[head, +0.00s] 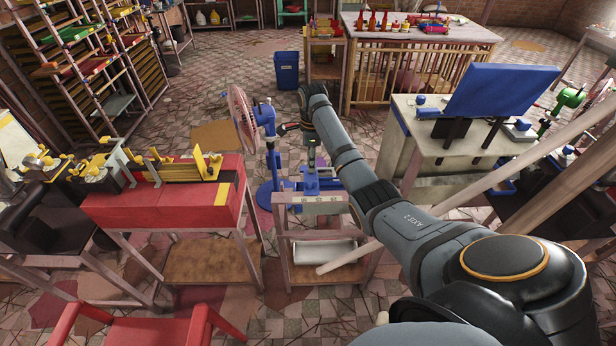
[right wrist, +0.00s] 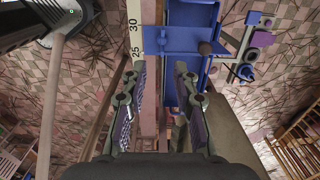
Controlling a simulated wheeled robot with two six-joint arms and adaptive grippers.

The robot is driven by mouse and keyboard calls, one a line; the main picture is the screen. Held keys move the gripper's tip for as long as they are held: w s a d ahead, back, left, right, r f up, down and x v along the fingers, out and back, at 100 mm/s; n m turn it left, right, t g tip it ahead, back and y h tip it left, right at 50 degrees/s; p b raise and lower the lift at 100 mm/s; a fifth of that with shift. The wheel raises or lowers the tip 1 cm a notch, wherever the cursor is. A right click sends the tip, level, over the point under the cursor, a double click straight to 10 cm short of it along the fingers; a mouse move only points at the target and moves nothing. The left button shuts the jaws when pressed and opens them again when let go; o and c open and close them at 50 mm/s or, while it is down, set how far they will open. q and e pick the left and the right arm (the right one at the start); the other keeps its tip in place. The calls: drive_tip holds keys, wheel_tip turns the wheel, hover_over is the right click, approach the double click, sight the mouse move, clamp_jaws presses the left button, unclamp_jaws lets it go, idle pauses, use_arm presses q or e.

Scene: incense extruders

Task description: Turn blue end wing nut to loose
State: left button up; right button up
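A blue extruder (head: 318,183) sits on a small pinkish stand in the middle of the head view. I cannot pick out the wing nut for certain. My right gripper (right wrist: 160,78) is open, its two fingers apart above a light beam marked 25 and 30 and the edge of the blue body. I see nothing held between them. In the head view, my right arm hides part of the extruder. My left gripper is out of view.
A caged fan (head: 241,118) on a blue post stands just left of the extruder. A red bench (head: 160,205) with yellow fittings is at the left. A pale cabinet (head: 450,150) with a blue machine is at the right. A blue bin (head: 287,72) stands behind.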

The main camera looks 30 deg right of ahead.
sight(310, 185)
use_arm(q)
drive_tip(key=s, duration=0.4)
use_arm(e)
wheel_tip(310, 185, down, 4)
drive_tip(key=shift+s+r+p, duration=0.15)
drive_tip(key=shift+p, duration=0.15)
drive_tip(key=shift+w+f, duration=0.2)
drive_tip(key=shift+f, duration=0.45)
drive_tip(key=shift+w+f, duration=0.15)
drive_tip(key=shift+f, duration=0.45)
wheel_tip(310, 185, down, 3)
drive_tip(key=shift+w+f, duration=0.1)
drive_tip(key=shift+f, duration=0.25)
drive_tip(key=shift+c, duration=0.2)
drive_tip(key=c, duration=0.5)
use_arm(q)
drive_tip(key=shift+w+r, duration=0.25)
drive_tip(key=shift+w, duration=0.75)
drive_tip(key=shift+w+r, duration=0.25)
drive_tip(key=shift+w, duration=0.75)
use_arm(e)
clamp_jaws()
